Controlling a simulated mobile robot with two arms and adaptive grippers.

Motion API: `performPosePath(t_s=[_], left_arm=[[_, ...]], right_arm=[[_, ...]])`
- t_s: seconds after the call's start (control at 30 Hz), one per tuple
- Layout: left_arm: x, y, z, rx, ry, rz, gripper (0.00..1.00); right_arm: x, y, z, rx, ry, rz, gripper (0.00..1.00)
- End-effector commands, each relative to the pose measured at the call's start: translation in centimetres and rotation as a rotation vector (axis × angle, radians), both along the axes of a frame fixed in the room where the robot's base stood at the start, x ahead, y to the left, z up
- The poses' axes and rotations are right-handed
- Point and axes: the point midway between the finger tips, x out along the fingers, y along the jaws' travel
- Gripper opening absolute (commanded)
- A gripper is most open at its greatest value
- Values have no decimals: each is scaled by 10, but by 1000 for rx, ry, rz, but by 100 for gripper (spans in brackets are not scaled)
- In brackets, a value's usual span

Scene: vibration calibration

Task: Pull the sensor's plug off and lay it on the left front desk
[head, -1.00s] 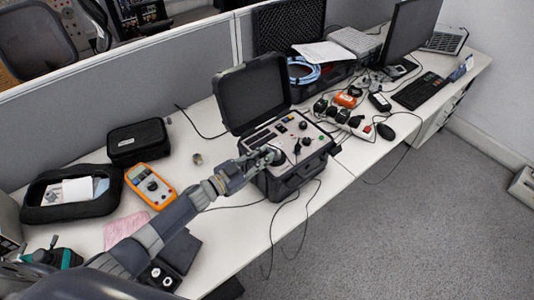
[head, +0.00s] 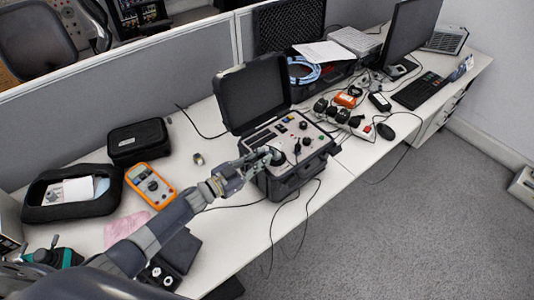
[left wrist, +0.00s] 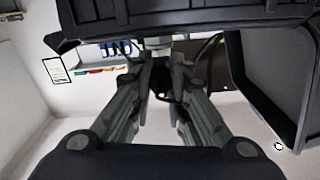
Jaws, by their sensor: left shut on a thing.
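The black calibrator case (head: 290,185) stands open on the desk, its lid (head: 252,95) raised and its control panel (head: 304,143) facing up. My left gripper (head: 265,159) is over the left front part of that panel, at the round sensor mount. In the left wrist view my left gripper's fingers (left wrist: 161,72) are closed together, with a small dark piece and a thin dark cable between them. I take this piece for the sensor's plug; its outline is mostly hidden by the fingers. The sensor itself is hard to make out. My right gripper is not in view.
The left desk's front strip (head: 235,228) is mostly bare, with a thin cable across it. An orange multimeter (head: 150,186), a black pouch (head: 138,141) and an open black tray (head: 45,212) lie to the left. A power strip (head: 345,124) is right of the case.

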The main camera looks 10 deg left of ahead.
Motion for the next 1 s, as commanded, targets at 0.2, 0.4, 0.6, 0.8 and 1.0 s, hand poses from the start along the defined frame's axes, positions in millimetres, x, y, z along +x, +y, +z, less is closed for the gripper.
performPosePath(t_s=[0.2,0.4,0.6,0.8,1.0], left_arm=[[-2,2,1,-1,-2,0,0],[-10,8,2,-2,-1,1,0],[-20,16,2,-1,-1,0,0],[-27,21,2,-2,-1,1,0],[-27,21,2,-2,-2,0,0]], right_arm=[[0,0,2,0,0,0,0],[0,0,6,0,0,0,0],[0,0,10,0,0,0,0],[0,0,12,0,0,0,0],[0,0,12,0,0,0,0]])
